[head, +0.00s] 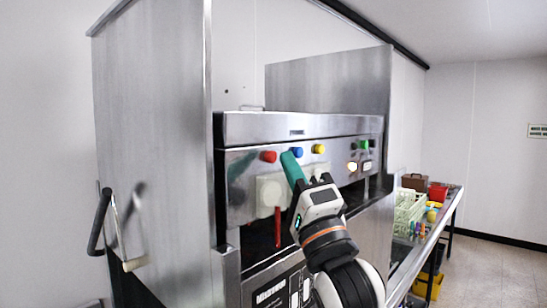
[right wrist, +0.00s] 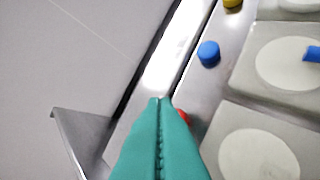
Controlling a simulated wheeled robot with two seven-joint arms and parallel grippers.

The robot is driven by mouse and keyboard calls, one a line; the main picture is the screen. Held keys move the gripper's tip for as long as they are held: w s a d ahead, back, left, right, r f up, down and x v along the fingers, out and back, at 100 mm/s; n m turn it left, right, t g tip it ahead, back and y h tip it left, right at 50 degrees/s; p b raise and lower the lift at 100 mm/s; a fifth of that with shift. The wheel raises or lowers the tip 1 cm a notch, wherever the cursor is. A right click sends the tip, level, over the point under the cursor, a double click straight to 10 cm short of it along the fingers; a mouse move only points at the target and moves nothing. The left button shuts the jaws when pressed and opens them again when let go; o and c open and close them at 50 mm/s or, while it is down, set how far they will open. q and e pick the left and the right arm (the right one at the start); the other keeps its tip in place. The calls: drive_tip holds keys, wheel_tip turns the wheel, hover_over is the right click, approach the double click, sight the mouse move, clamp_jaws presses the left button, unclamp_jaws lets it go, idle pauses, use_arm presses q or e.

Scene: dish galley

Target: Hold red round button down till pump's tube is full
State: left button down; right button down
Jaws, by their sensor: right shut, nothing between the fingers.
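The red round button (head: 268,156) is at the left end of a row on the steel machine's front panel. In the right wrist view the red button (right wrist: 184,117) is mostly hidden behind my fingers. My right gripper (head: 288,158) is shut and empty, its teal fingertips over the panel between the red and blue buttons in the head view. The fingertips (right wrist: 160,101) look left of the red button in the wrist view; contact cannot be told. A red upright strip (head: 277,226) hangs below a pale square plate; I cannot tell whether it is the pump's tube. My left gripper is not in view.
A blue button (head: 297,152) and a yellow button (head: 318,148) sit right of the red one, with a green button (head: 364,145) farther along. A black curved handle (head: 99,221) sticks out at left. A side table with a pale green crate (head: 408,208) stands at right.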

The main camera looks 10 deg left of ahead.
drive_tip(key=shift+w+a, duration=0.1)
drive_tip(key=shift+a, duration=0.05)
drive_tip(key=shift+w+a, duration=0.15)
drive_tip(key=shift+a, duration=0.1)
drive_tip(key=shift+w+a, duration=0.25)
drive_tip(key=shift+a, duration=0.05)
idle(1.0)
drive_tip(key=shift+d, duration=0.1)
idle(0.4)
drive_tip(key=shift+s+d, duration=0.5)
drive_tip(key=shift+d, duration=0.15)
drive_tip(key=s+d, duration=0.1)
drive_tip(key=d, duration=0.1)
drive_tip(key=s+d, duration=0.1)
drive_tip(key=s, duration=0.1)
drive_tip(key=shift+d+p, duration=0.35)
drive_tip(key=shift+d, duration=0.05)
